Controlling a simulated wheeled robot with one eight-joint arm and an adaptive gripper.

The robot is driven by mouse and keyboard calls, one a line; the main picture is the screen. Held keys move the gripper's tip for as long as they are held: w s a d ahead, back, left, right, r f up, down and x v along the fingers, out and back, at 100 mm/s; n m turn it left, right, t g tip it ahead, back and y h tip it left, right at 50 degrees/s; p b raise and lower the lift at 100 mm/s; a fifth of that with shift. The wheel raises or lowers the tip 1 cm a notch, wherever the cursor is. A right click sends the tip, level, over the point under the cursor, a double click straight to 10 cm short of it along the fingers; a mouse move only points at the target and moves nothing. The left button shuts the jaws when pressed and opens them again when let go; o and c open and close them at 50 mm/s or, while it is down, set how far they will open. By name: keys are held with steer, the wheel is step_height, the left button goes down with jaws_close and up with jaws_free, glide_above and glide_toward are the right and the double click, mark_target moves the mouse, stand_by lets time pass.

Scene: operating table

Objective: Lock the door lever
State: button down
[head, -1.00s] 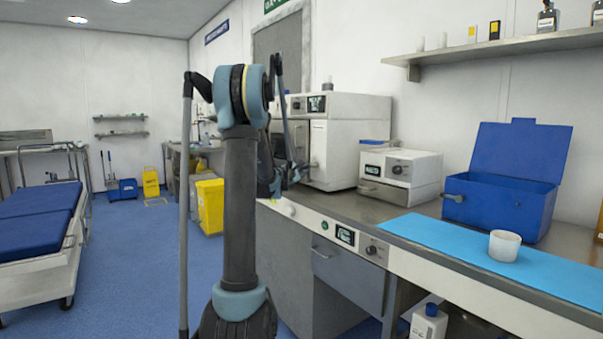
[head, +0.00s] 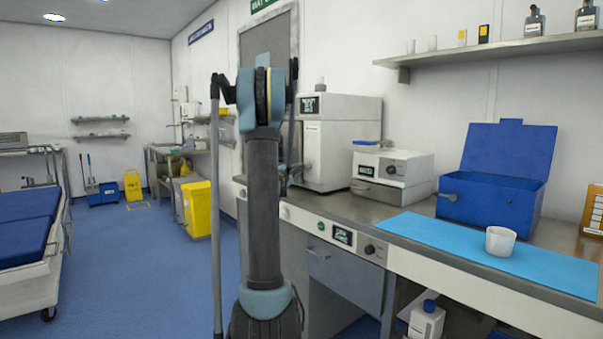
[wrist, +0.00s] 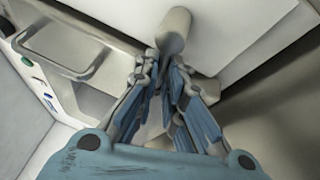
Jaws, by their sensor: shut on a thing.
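In the wrist view, a grey rounded lever (wrist: 174,30) stands out from a white door panel (wrist: 235,28). My gripper (wrist: 166,62) is at the near end of the lever, its blue-padded fingers closed together on it. The fingers hide that end of the lever. In the head view, my arm stands in front of the white cabinet (head: 345,135) on the steel counter, and my gripper is mostly hidden behind the arm. I cannot tell from these views whether the lever is locked.
A smaller white device (head: 392,172), an open blue box (head: 490,200) and a white cup (head: 500,241) on a blue mat (head: 440,236) stand on the counter. A yellow bin (head: 198,210) is left of my arm. Blue floor (head: 130,270) is clear at left.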

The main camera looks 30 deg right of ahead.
steer(key=shift+d, duration=0.1)
steer(key=c, duration=1.6)
jaws_free()
steer(key=shift+d, duration=0.1)
steer(key=shift+c, duration=0.2)
steer(key=v, duration=1.2)
steer(key=shift+s+f, duration=0.1)
steer(key=shift+f, duration=0.05)
